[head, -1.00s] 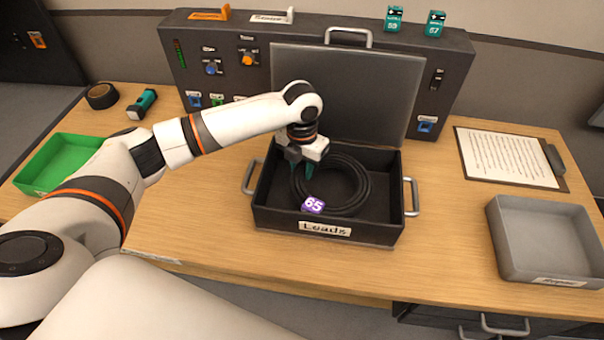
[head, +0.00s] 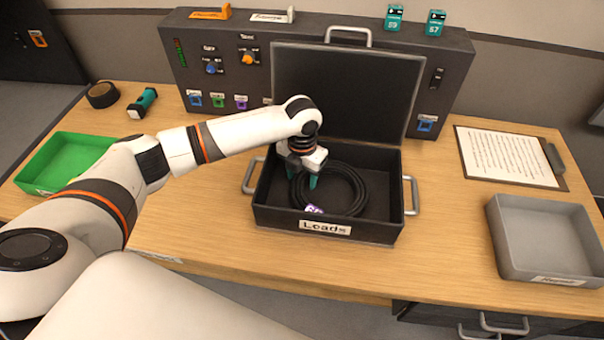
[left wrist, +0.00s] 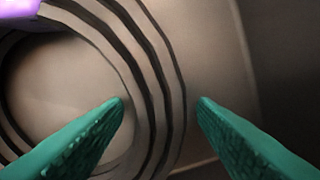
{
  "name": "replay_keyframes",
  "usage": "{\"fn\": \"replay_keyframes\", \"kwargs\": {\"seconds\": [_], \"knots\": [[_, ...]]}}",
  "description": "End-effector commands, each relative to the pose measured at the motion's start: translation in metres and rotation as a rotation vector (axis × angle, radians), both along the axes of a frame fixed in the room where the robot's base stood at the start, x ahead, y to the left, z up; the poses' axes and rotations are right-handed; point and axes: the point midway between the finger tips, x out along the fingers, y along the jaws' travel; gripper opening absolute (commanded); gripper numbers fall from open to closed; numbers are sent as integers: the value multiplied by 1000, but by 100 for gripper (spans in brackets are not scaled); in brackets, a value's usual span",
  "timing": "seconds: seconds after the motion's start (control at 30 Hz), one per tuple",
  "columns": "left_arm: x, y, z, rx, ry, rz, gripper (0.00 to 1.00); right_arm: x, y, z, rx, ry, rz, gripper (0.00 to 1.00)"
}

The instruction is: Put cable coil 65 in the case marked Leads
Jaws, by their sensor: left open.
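The black cable coil 65 (head: 359,188) lies inside the open black case marked Leads (head: 277,215). Its purple tag (head: 314,209) shows near the front wall of the case, partly hidden by that wall. My left gripper (head: 304,178) is open, with its teal fingers inside the case at the coil's left side. In the left wrist view the coil (left wrist: 160,75) passes between and beyond the open fingertips (left wrist: 162,100), and nothing is gripped. The purple tag (left wrist: 18,8) shows at that view's top left corner. My right gripper is not in view.
The case lid (head: 345,90) stands open against a dark control panel (head: 195,55). A green tray (head: 60,160) is at the left, with a teal torch (head: 142,103) and tape roll (head: 102,95) behind. A grey tray (head: 540,275) and clipboard (head: 505,155) are at the right.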

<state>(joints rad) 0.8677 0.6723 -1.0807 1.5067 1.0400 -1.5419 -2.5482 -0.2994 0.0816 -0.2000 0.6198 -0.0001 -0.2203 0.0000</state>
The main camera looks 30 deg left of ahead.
Motion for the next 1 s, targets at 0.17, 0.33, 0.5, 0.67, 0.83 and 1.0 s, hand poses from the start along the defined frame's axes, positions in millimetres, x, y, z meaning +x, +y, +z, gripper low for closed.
{"fn": "replay_keyframes", "kwargs": {"seconds": [0.17,0.33,0.5,0.67,0.83,1.0], "knots": [[1,0,12,-2,-4,1,53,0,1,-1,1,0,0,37],[2,0,45,-2,-6,0,53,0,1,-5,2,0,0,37],[1,0,82,-2,-6,-1,53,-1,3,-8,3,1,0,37],[1,0,108,-1,-4,0,53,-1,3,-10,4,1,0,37],[1,0,121,-1,-2,1,53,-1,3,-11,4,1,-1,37],[0,0,123,0,0,1,53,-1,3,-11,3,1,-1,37]]}}
